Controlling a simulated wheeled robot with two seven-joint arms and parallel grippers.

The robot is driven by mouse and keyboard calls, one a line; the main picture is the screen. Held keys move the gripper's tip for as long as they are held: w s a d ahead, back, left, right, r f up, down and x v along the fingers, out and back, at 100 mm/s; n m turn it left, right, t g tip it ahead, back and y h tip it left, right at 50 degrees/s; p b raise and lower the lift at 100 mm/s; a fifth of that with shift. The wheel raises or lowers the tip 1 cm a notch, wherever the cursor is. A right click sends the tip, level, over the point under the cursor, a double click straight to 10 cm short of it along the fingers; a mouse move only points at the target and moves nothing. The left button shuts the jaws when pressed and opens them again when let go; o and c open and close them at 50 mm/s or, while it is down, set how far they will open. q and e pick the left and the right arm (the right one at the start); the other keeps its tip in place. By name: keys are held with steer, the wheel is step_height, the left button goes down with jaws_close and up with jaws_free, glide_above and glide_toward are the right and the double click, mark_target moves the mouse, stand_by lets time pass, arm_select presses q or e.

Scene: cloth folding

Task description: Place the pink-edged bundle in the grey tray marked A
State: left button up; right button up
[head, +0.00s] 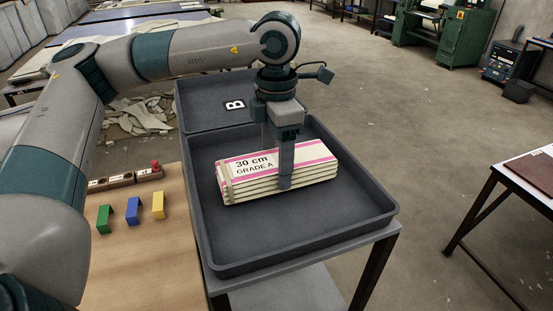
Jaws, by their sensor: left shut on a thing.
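The pink-edged bundle (250,178) is a flat stack of cream cloth with pink stripes, labelled "30 cm GRADE A" and banded near its left end. My left gripper (285,183) points down and is shut on the bundle, right of its middle. The bundle is within the outline of the near grey tray (235,245); I cannot tell whether it rests on the tray's floor or is just above it. No letter A shows on this tray. My right gripper is not in view.
Another grey tray (195,112), marked B, adjoins behind. On the wooden tabletop (140,265) at left stand green (104,219), blue (133,211) and yellow (158,205) pieces and a slotted wooden block (122,180). A table (540,175) stands at right, across open floor.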

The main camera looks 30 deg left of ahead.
arm_select(q)
steer(key=shift+f, duration=0.5)
steer(key=shift+f, duration=0.15)
steer(key=o, duration=1.2)
steer(key=shift+o, duration=0.2)
